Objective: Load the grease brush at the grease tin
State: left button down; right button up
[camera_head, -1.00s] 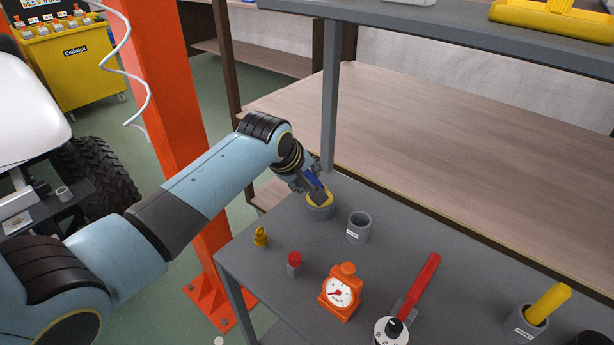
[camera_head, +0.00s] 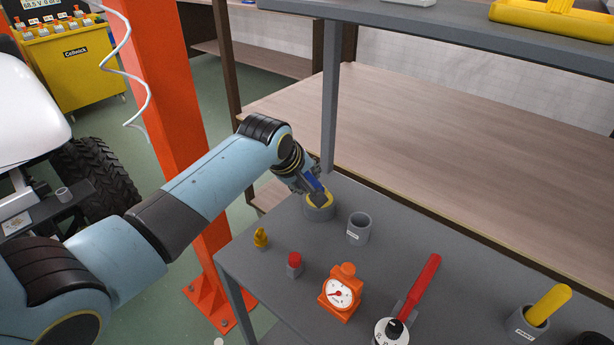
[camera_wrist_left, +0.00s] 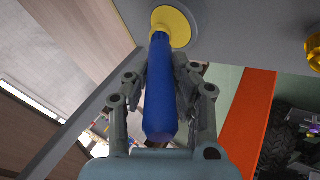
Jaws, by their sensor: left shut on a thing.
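The grease tin (camera_head: 319,211) is a grey round container with yellow at its top, near the back left corner of the grey table. It also shows in the left wrist view as a yellow disc (camera_wrist_left: 178,27). The grease brush (camera_wrist_left: 158,95) has a blue handle, and its far end meets the yellow in the tin. My left gripper (camera_head: 312,188) is above the tin, shut on the blue handle (camera_head: 314,182). In the left wrist view the two fingers (camera_wrist_left: 160,72) lie on either side of the handle. The brush tip is hidden. My right gripper is in neither view.
A grey labelled cup (camera_head: 358,228) stands right of the tin. A yellow fitting (camera_head: 261,238), a red-capped piece (camera_head: 294,265), an orange gauge (camera_head: 341,292) and a red-handled tool (camera_head: 423,280) stand nearer. A grey shelf post (camera_head: 330,100) rises close behind the tin.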

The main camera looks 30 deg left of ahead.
pick_arm(q)
jog(key=shift+f, duration=0.35)
dwell(0.8)
jog(key=shift+s+f, duration=0.1)
dwell(0.6)
dwell(0.5)
jog(key=shift+p, duration=0.3)
notch_tip(320, 180, up, 7)
jog(key=p, duration=0.8)
dwell(0.3)
